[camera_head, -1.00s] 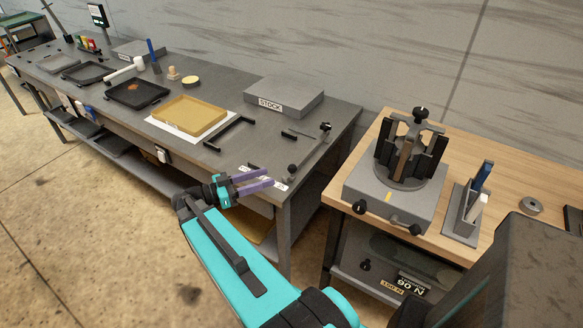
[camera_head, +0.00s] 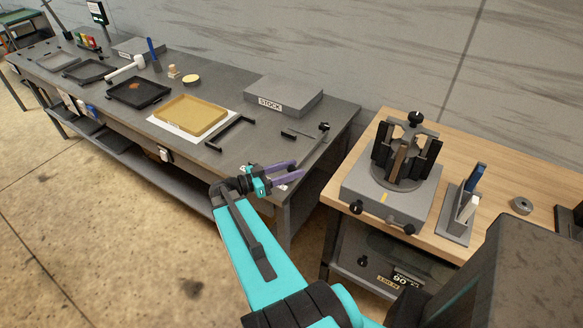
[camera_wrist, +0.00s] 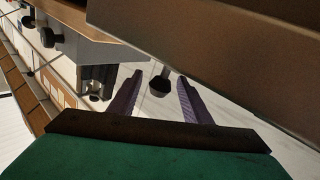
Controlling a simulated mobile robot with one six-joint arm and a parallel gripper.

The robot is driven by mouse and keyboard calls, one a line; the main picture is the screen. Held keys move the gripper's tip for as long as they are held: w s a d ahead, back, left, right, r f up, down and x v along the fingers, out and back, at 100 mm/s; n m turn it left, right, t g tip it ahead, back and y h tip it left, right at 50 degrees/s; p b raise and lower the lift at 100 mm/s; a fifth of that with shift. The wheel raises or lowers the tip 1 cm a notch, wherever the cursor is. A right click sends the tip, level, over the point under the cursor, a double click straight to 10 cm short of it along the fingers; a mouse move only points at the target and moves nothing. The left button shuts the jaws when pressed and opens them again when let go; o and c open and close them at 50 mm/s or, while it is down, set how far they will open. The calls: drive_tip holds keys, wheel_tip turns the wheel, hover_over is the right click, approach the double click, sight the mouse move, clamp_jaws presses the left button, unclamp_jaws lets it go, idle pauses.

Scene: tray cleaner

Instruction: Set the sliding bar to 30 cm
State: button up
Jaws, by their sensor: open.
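The sliding bar (camera_head: 311,150) is a thin dark bar near the right end of the grey table, with a black knob at its far end. Its near end is hidden by my gripper (camera_head: 297,169) in the head view. A white scale strip (camera_head: 282,187) shows partly under the fingers; its reading is too small to make out. In the wrist view my gripper (camera_wrist: 160,77) is open, with purple fingers on either side of a dark knob (camera_wrist: 160,86). I cannot tell whether the fingers touch it.
A black angled bracket (camera_head: 230,133) and a yellow tray (camera_head: 190,115) lie to the left. A grey STOCK block (camera_head: 284,94) stands behind. A wooden bench (camera_head: 480,190) with a clamp fixture (camera_head: 400,160) is to the right, across a narrow gap.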

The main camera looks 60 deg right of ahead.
drive_tip(key=shift+s+d, duration=0.1)
clamp_jaws()
drive_tip(key=shift+d+f, duration=0.1)
idle(0.3)
